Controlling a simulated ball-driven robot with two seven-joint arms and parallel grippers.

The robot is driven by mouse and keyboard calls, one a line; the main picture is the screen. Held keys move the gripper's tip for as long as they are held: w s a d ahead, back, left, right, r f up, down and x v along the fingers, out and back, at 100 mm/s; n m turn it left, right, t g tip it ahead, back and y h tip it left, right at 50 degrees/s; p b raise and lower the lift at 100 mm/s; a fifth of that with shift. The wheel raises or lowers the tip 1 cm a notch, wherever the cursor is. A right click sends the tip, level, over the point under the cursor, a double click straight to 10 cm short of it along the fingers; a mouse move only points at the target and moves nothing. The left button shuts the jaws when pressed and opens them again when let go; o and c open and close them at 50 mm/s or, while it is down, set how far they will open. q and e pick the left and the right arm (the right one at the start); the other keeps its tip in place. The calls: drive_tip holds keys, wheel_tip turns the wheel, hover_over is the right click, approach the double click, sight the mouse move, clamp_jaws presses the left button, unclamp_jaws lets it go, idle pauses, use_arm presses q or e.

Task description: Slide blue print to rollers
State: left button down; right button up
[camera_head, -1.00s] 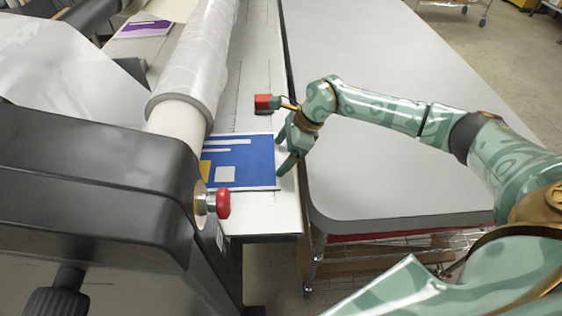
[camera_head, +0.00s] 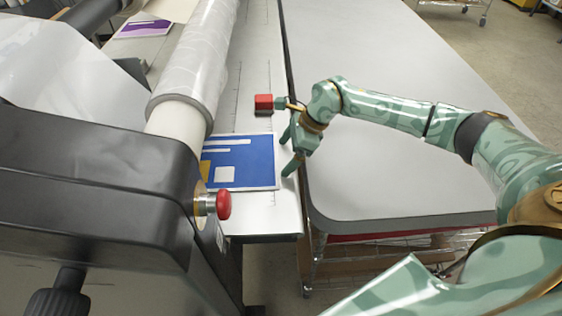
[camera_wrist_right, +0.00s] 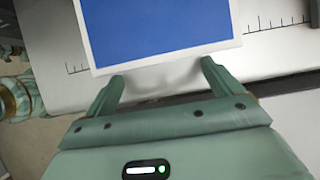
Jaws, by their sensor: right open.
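The blue print (camera_head: 249,162) lies flat on the white feed table (camera_head: 262,222) of the laminator. Its left part is hidden under the roller (camera_head: 203,62). My right gripper (camera_head: 287,155) is open and empty at the print's right edge. In the right wrist view, the print (camera_wrist_right: 155,25) lies just past the two fingertips (camera_wrist_right: 158,75), with a small gap of white table showing between them. My left gripper is not in view.
A red block (camera_head: 263,102) sits on the feed table beyond the print. A red knob (camera_head: 223,204) sticks out of the black laminator housing (camera_head: 95,200). A grey-topped table (camera_head: 390,70) stands to the right. A purple print (camera_head: 145,29) lies at the far left.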

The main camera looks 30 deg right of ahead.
drive_tip(key=shift+r, duration=0.1)
drive_tip(key=p+v, duration=0.1)
drive_tip(key=v, duration=0.1)
drive_tip(key=p+v, duration=0.2)
drive_tip(key=a+p+v, duration=0.1)
drive_tip(key=v, duration=0.1)
drive_tip(key=shift+w+r+p, duration=0.2)
drive_tip(key=shift+r+p, duration=0.1)
drive_tip(key=shift+r, duration=0.1)
drive_tip(key=shift+d+f, duration=0.1)
idle(0.3)
